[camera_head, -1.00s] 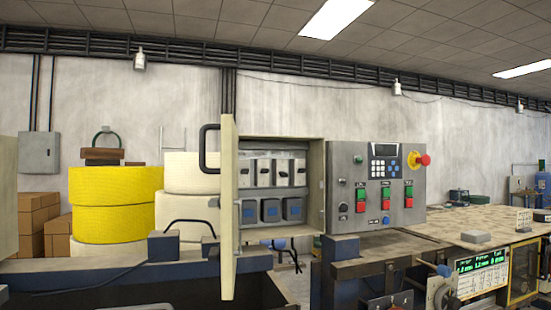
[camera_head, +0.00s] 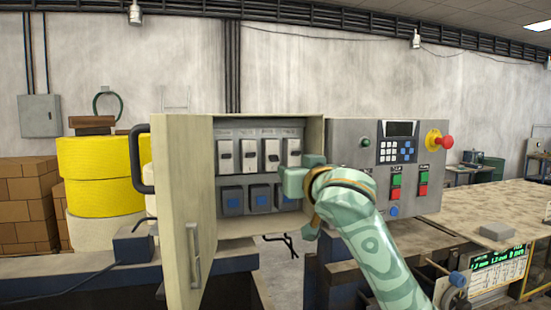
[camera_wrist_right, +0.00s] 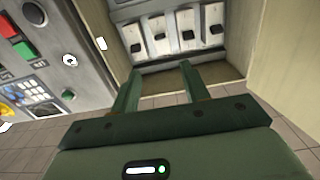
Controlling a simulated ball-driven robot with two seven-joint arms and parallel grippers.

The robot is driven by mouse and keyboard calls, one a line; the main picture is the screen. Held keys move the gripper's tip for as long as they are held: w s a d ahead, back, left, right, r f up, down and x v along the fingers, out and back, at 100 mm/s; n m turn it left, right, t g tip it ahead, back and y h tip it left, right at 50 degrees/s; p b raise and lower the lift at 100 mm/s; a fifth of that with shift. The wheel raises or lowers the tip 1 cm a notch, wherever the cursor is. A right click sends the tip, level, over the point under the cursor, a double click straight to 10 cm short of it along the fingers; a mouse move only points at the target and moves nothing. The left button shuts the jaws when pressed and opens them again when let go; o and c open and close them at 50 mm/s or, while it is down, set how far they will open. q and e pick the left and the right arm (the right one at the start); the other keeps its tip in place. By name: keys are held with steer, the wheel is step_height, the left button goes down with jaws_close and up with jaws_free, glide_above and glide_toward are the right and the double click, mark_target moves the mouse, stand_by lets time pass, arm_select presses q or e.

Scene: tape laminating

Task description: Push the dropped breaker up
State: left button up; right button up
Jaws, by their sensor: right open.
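Several white breakers (camera_head: 248,153) stand in a row inside the open electrical box (camera_head: 315,135). The dark switch of the third breaker from the left (camera_head: 271,153) appears slightly lower than its neighbours in the head view, though it is small. My right gripper (camera_head: 292,180) is at the box's right side, below the rightmost breaker, and hides part of the lower row. In the right wrist view, my right gripper (camera_wrist_right: 158,72) is open, with nothing between its fingers; the breakers (camera_wrist_right: 187,33) lie beyond the fingertips. My left gripper is not in view.
The box door (camera_head: 180,220) stands open on the left, with a black handle. Blue-grey blocks (camera_head: 260,196) sit below the breakers. A button panel (camera_head: 350,155) with a red emergency knob (camera_head: 446,142) adjoins on the right, partly behind my right arm.

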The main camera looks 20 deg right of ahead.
steer(key=w+p, duration=0.1)
steer(key=w, duration=0.3)
steer(key=p, duration=0.3)
glide_toward(275, 160)
steer(key=w, duration=0.4)
steer(key=w+p, duration=0.1)
steer(key=w, duration=0.3)
steer(key=shift+w+a+r, duration=0.1)
steer(key=shift+r, duration=0.05)
steer(key=shift+w, duration=0.5)
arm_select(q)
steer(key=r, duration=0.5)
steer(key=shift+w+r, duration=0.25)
arm_select(e)
steer(key=shift+s, duration=0.1)
